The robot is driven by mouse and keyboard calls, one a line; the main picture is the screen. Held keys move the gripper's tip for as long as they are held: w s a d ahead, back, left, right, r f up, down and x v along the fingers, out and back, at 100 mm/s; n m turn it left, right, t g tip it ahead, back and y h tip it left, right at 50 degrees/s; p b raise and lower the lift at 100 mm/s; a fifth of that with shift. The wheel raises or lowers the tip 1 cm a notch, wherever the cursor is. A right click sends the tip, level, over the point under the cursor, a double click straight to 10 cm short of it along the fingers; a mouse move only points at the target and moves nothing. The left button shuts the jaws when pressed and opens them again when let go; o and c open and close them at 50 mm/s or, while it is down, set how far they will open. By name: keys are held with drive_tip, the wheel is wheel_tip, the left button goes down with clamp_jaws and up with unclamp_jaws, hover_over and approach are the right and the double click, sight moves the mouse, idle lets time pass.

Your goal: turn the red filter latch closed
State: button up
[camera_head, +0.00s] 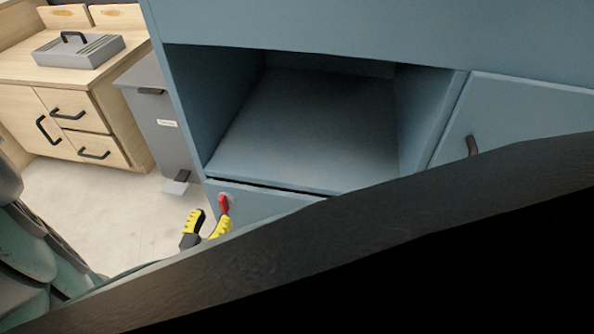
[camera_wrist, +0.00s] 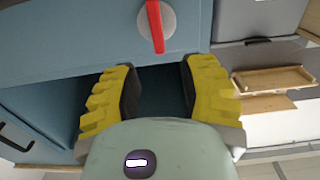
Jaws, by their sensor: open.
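The red filter latch (camera_head: 224,204) sits on the blue cabinet front, just below the open compartment at its lower left. In the wrist view the red latch (camera_wrist: 155,26) is a narrow bar across a round grey base (camera_wrist: 167,22), standing nearly upright in the picture. My gripper (camera_head: 206,223) has yellow ridged fingers and is open and empty, close to the latch in the head view. In the wrist view my gripper (camera_wrist: 158,80) has its fingers spread, with the latch beyond the tips and centred between them. I see no contact.
The blue cabinet (camera_head: 400,45) has an empty open compartment (camera_head: 310,125) and a handled door (camera_head: 520,120) at right. A grey bin (camera_head: 160,115) stands left of it. A wooden drawer unit (camera_head: 70,90) bears a grey toolbox (camera_head: 78,50). A dark shape blocks the lower right.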

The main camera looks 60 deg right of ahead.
sight(220, 202)
drive_tip(key=b+x, duration=0.1)
drive_tip(key=x, duration=0.5)
drive_tip(key=shift+b, duration=0.4)
clamp_jaws()
